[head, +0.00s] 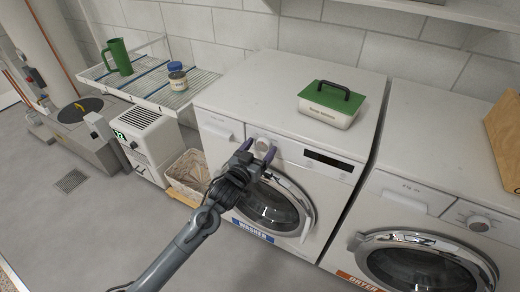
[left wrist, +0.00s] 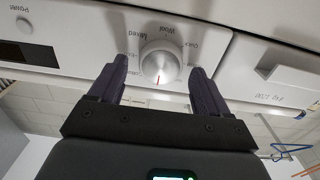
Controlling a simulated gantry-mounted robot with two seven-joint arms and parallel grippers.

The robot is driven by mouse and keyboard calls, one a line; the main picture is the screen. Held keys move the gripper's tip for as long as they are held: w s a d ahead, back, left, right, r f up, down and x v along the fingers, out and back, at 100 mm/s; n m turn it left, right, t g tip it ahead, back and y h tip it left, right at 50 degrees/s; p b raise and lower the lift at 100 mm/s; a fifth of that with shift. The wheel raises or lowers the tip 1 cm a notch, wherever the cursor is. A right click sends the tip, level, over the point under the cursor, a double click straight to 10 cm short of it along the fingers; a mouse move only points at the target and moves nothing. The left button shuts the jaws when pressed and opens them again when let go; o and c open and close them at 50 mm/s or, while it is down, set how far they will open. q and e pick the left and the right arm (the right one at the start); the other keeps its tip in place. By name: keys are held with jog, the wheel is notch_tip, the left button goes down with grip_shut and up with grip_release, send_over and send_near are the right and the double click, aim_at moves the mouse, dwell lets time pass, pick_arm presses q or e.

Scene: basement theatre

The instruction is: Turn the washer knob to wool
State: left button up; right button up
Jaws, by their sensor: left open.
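The washer (head: 290,95) is the white front-loader with the blue WASHER label, left of the dryer. Its round knob (head: 264,146) is on the front panel, right of the drawer. In the left wrist view the silver knob (left wrist: 160,62) has a red mark pointing to the bottom of the picture. The word "Wool" (left wrist: 158,30) is printed above the knob there, on the side opposite the mark, with "Mixed" to its left. My left gripper (head: 258,152) is open, its purple fingers on either side of the knob; contact cannot be told. My right gripper is out of view.
A green-lidded box (head: 330,104) stands on the washer top. The dryer (head: 440,205) is at the right. A wicker basket (head: 189,174) and a small white machine (head: 148,140) stand left of the washer. A wire rack (head: 150,85) holds a green jug and a jar.

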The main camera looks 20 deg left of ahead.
pick_arm(q)
jog(key=shift+w, duration=0.2)
jog(key=c, duration=1)
